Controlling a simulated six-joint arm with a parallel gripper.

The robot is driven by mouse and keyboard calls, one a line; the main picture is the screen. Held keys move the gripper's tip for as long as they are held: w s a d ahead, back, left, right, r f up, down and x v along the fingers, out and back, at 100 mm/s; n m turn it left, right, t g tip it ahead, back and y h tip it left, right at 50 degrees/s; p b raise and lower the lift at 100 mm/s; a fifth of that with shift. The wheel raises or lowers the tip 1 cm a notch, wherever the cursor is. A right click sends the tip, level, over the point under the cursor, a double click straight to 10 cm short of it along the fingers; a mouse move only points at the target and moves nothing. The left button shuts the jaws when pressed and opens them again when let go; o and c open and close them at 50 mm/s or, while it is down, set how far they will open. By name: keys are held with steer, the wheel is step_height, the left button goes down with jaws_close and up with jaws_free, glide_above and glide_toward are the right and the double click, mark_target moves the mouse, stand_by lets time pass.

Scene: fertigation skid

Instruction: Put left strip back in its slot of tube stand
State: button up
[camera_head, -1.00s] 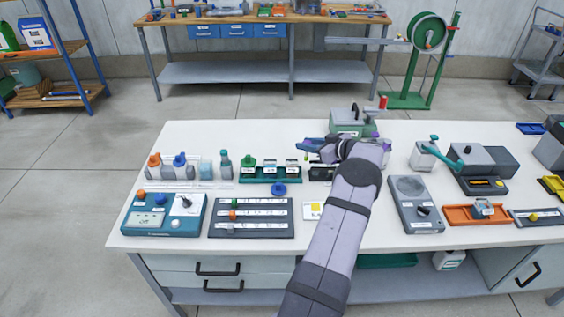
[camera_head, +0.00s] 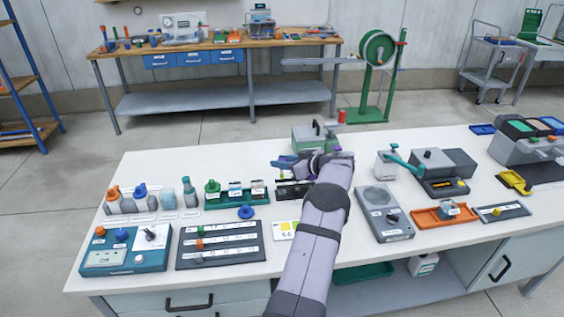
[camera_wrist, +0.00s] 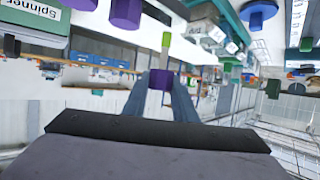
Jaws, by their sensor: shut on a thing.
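My gripper (camera_head: 283,162) is in the air above the dark tube stand (camera_head: 293,190), at the middle of the bench. In the wrist view my gripper (camera_wrist: 161,84) is shut on a strip (camera_wrist: 166,40) with a purple grip and a yellow-green end that sticks out beyond the fingers. The strip appears clear of the stand. My gripper and arm cover part of the stand in the head view, and I cannot make out its slots.
A green rack (camera_head: 236,195) with several bottles stands left of the stand. A blue round knob (camera_head: 246,212) lies before it. A grey-green box labelled Spinner (camera_wrist: 35,30) is near in the wrist view. A grey scale-like device (camera_head: 384,210) stands to the right.

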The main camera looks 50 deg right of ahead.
mark_target(282, 179)
steer(key=shift+f+b, duration=1.4)
steer(key=shift+f, duration=1.85)
steer(key=o, duration=1.1)
steer(key=shift+r, duration=0.1)
steer(key=shift+r+p, duration=2.9)
steer(key=shift+r, duration=0.55)
